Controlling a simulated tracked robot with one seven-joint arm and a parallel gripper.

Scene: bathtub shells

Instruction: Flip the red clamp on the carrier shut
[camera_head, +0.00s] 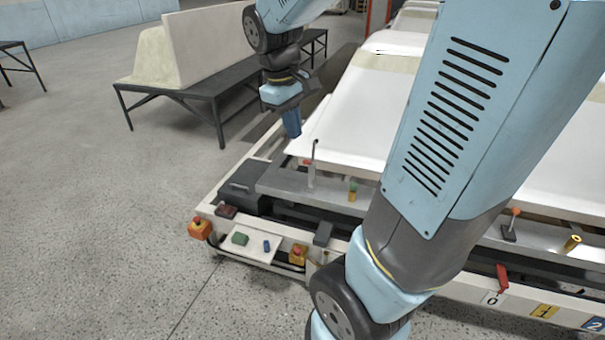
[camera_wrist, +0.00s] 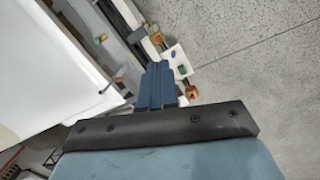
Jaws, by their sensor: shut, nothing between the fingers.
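The carrier (camera_head: 222,192) is a low pale frame bearing large white shells. An upright lever (camera_head: 313,165) with a small red part at its side stands on its grey rail; this looks like a clamp standing open. A red spot beside a thin lever (camera_wrist: 118,80) also shows in the wrist view, left of my fingers. Another upright lever with an orange-red tip (camera_head: 514,213) stands farther right, and a red handle (camera_head: 502,279) is on the front edge. I cannot tell for sure which is the task's clamp. My gripper (camera_head: 292,125), with blue fingers together and empty, hangs above and left of the first lever.
Orange-and-red buttons (camera_head: 199,228) and a white panel (camera_head: 253,243) with green and blue parts sit on the carrier's near left corner. A green-topped peg (camera_head: 352,189) stands right of the first lever. A dark bench (camera_head: 200,90) stands behind. Open floor lies left.

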